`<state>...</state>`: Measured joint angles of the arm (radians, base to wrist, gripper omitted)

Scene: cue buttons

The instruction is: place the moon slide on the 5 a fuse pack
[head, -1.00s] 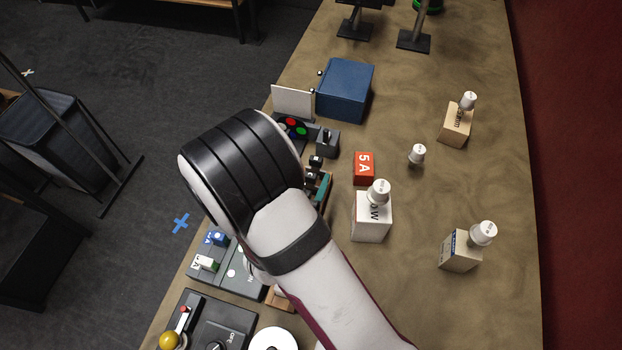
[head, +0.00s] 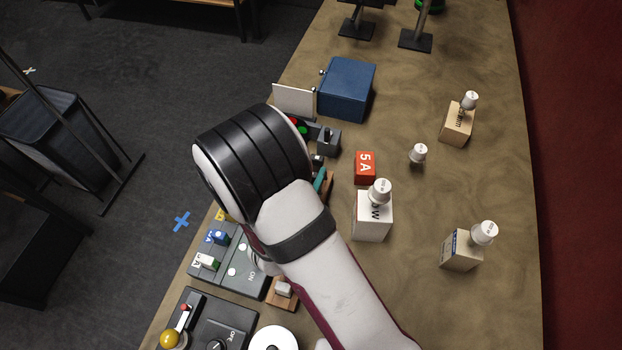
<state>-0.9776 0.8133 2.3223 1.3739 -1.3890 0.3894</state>
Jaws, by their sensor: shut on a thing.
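The 5 A fuse pack (head: 365,168) is a small red block with white "5A" lettering. It stands on the tan table to the right of my arm, with nothing on its top. My arm's black ribbed joint covers the place where my gripper is, so the jaws and anything in them are hidden in the head view. I cannot pick out the moon slide. A teal piece (head: 320,181) shows partly beside my arm, on a wooden base; I cannot tell what it is.
A blue box (head: 346,88) is behind. Switch panels (head: 229,259) line the left edge. Table between the right-hand boxes is clear.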

